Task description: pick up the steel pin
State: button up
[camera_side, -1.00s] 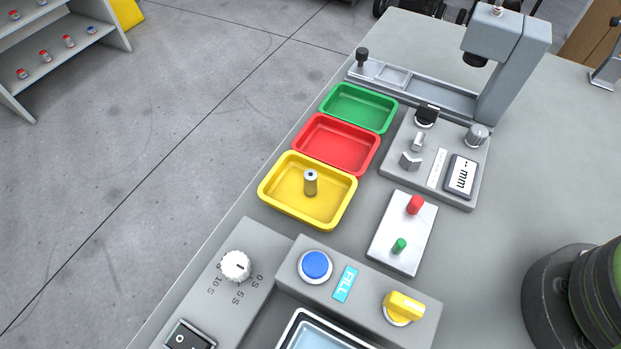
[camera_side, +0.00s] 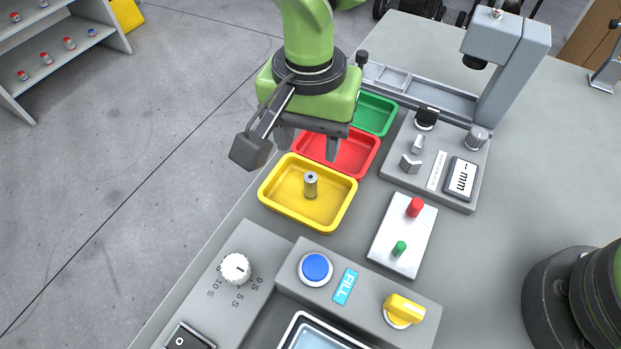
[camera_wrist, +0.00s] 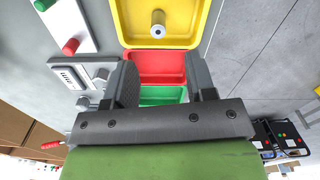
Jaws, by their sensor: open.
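The steel pin (camera_side: 311,187) is a short grey cylinder with a dark spot on its top. It stands upright in the yellow tray (camera_side: 275,203), near the middle. In the wrist view the pin (camera_wrist: 158,24) shows at the top, beyond my fingertips, with the yellow tray (camera_wrist: 193,40) around it. My gripper (camera_side: 309,150) hangs above the red tray, on the far side of the pin. Its two fingers are spread and empty, apart from the pin; the space between them (camera_wrist: 163,72) shows the red tray in the wrist view.
The red tray (camera_side: 366,163) and green tray (camera_side: 378,113) continue behind the yellow one. To their right stand a measuring device (camera_side: 455,150) and a white plate (camera_side: 385,235) with red and green pegs. A control panel with a blue button (camera_side: 316,266) lies in front.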

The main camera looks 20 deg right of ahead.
aim_at(310, 178)
jog(key=f, duration=0.8)
jog(key=shift+s, duration=0.2)
jog(key=shift+c, duration=0.5)
grip_shut()
